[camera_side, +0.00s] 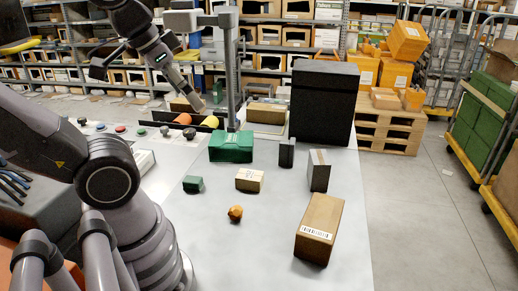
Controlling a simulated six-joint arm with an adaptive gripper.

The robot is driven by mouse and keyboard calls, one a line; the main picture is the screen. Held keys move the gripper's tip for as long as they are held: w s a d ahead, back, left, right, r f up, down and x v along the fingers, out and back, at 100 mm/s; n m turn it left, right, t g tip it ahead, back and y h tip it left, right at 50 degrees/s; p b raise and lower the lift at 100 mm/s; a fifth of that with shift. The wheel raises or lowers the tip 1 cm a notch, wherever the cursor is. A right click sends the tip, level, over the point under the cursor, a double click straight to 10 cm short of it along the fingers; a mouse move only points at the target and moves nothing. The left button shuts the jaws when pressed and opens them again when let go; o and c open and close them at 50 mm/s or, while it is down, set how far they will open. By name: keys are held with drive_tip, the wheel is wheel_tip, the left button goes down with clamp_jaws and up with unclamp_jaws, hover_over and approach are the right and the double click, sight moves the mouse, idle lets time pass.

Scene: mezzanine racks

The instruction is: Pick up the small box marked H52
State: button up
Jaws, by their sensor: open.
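Several boxes stand on the grey table (275,255), and I cannot read the marking H52 on any of them. A small cardboard box (249,181) with print on its side sits near the middle. A larger cardboard box (320,228) with a barcode label stands at the front right. A dark grey box with a brown strip (319,171) and a small black box (287,153) stand behind it. A small green box (193,184) lies to the left. My gripper (197,106) is open, high at the back left, apart from these boxes.
A green container (231,148) and an orange lump (235,213) are near the small cardboard box. A large black case (325,100) stands at the back right. A grey post (231,75) rises behind the table. A dark tray (160,117) holds round items. The front middle is clear.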

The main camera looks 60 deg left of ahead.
drive_tip(key=n+g+h, duration=0.1)
drive_tip(key=n+h, duration=0.9)
drive_tip(key=n, duration=0.9)
hover_over(262, 185)
drive_tip(key=s, duration=0.5)
wheel_tip(262, 185, down, 23)
drive_tip(key=a+f+n+t, duration=0.1)
drive_tip(key=a+f+n, duration=0.1)
drive_tip(key=f, duration=0.2)
drive_tip(key=s+a+f+n+t, duration=0.1)
drive_tip(key=a+f+n+t, duration=0.1)
drive_tip(key=f, duration=0.3)
drive_tip(key=s+a+f+n+t, duration=0.1)
drive_tip(key=a+f+n, duration=0.2)
drive_tip(key=a+f, duration=0.1)
drive_tip(key=shift+s+f+n+t, duration=0.2)
drive_tip(key=shift+f+n+t, duration=0.1)
drive_tip(key=shift+f, duration=0.7)
drive_tip(key=x, duration=0.7)
drive_tip(key=shift+w, duration=0.1)
